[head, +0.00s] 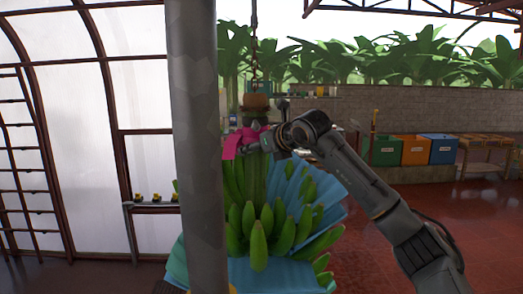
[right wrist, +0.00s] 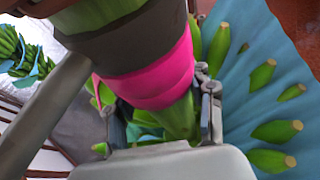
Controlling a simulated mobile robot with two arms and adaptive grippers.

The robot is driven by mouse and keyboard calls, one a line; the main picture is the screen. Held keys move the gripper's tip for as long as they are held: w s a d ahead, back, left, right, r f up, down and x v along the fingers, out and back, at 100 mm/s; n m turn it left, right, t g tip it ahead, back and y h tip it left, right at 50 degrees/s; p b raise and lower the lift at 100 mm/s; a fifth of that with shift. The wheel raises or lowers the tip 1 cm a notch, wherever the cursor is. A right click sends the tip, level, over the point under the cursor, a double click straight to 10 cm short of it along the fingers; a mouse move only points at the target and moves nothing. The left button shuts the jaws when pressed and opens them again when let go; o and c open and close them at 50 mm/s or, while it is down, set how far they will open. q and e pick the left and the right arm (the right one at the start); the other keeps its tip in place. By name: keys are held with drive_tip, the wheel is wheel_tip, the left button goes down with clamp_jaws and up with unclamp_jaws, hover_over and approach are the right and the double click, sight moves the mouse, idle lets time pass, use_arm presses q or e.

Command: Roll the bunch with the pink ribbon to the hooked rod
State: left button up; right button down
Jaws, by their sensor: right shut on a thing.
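The banana bunch (head: 257,245) hangs from a chain in the middle of the head view, with blue sheets between its green hands. A pink ribbon (head: 236,143) is tied around its stem near the top; it also shows in the right wrist view (right wrist: 155,82). My right gripper (head: 268,140) is shut on the stem at the ribbon. In the right wrist view its fingers (right wrist: 160,108) lie on both sides of the stem, just below the ribbon. I cannot make out the hooked rod for certain. My left gripper is not in view.
A thick grey post (head: 195,150) stands close in front and hides the bunch's left side. Green, orange and blue bins (head: 415,150) stand at the back right by a table (head: 485,141). Another bunch (right wrist: 28,55) shows in the right wrist view. The red floor at right is clear.

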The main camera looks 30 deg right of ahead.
drive_tip(key=shift+w+a, duration=0.3)
drive_tip(key=shift+a, duration=0.35)
drive_tip(key=c, duration=0.5)
unclamp_jaws()
drive_tip(key=shift+w+a, duration=0.25)
drive_tip(key=shift+a, duration=0.1)
drive_tip(key=shift+s+d+r, duration=0.1)
drive_tip(key=shift+s+d, duration=0.25)
drive_tip(key=shift+s, duration=0.05)
drive_tip(key=v, duration=1.1)
drive_tip(key=shift+s, duration=0.2)
drive_tip(key=shift+a, duration=0.1)
